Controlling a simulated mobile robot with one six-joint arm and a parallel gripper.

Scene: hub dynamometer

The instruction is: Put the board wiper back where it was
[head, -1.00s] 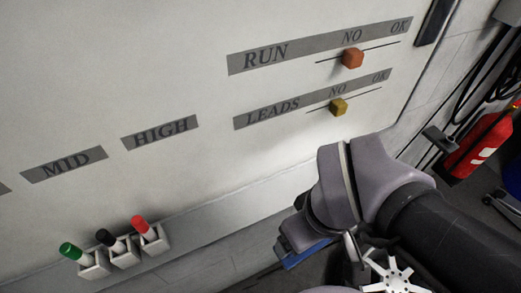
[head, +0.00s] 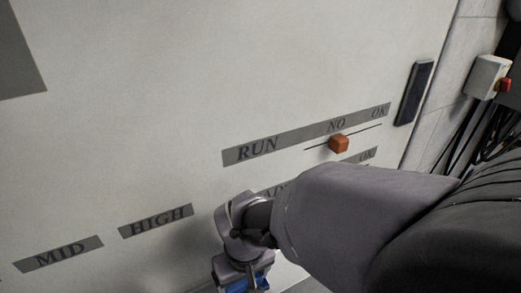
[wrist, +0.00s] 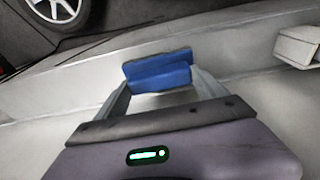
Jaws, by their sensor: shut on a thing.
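The board wiper is a blue block (wrist: 158,72). My gripper (wrist: 160,82) is shut on it, with one grey finger at each side in the wrist view. In the head view only a bit of the blue wiper (head: 236,286) shows at the bottom edge, below my wrist and in front of the lower whiteboard (head: 150,100). In the wrist view a pale grey ledge (wrist: 60,88) runs behind the wiper. I cannot tell whether the wiper touches it.
A pale holder (wrist: 298,45) stands at the right of the wrist view. A wheel (wrist: 58,8) shows at its upper left. On the board are the RUN strip (head: 257,147) and its orange slider (head: 339,144). My arm hides most of the LEADS strip. A dark bar (head: 414,92) is at the right.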

